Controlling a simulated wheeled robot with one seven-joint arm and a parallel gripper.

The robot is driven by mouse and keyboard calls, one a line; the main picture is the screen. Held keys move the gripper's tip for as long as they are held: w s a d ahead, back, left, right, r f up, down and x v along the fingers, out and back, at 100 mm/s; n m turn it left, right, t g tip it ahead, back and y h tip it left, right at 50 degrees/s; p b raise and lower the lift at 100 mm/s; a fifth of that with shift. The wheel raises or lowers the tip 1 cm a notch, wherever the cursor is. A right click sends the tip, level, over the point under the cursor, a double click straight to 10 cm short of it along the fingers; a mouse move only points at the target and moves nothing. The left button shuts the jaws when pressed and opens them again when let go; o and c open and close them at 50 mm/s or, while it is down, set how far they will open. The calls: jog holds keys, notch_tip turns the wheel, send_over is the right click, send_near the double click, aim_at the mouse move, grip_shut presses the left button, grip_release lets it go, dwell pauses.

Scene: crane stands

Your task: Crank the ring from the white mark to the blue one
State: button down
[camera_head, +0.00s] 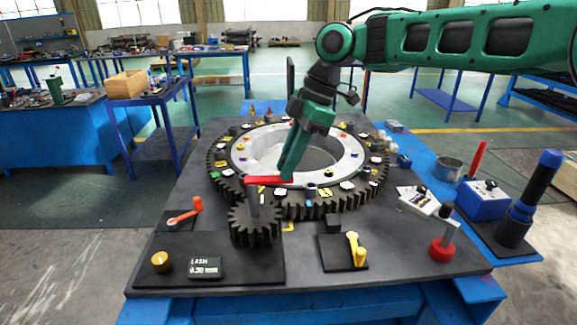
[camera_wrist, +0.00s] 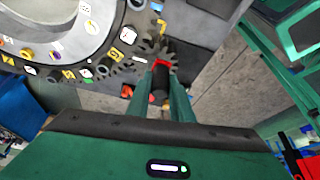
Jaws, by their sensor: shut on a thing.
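The large dark toothed ring (camera_head: 330,206) lies flat on the grey bench plate, with a pale inner band and many small coloured marks on top. It also shows in the wrist view (camera_wrist: 103,72). I cannot tell the white and blue marks apart surely. A small dark pinion (camera_head: 255,225) meshes with the ring at its front left. A red crank arm (camera_head: 262,180) sits on the pinion's post and points right. My gripper (camera_head: 287,172) is shut on the crank's dark handle (camera_wrist: 160,82), seen between the fingers in the wrist view; the fingers mostly hide it in the head view.
A small orange crank (camera_head: 185,216), a brass knob (camera_head: 160,261) and a lash plate (camera_head: 205,268) are at front left. A yellow lever (camera_head: 355,250) and a red-based lever (camera_head: 442,248) are at front right. A blue box (camera_head: 484,203) and a metal pot (camera_head: 449,169) stand right.

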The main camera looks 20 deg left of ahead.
jog(key=shift+w+n, duration=0.3)
jog(key=shift+w, duration=0.3)
jog(key=shift+w+a, duration=0.1)
jog(key=shift+w, duration=0.1)
jog(key=shift+w+a+r, duration=0.1)
jog(key=shift+a, duration=0.05)
jog(key=c, duration=1.6)
grip_release()
jog(key=shift+o, duration=0.2)
jog(key=v, duration=1)
jog(key=shift+r, duration=0.3)
jog(key=shift+w+a, duration=0.1)
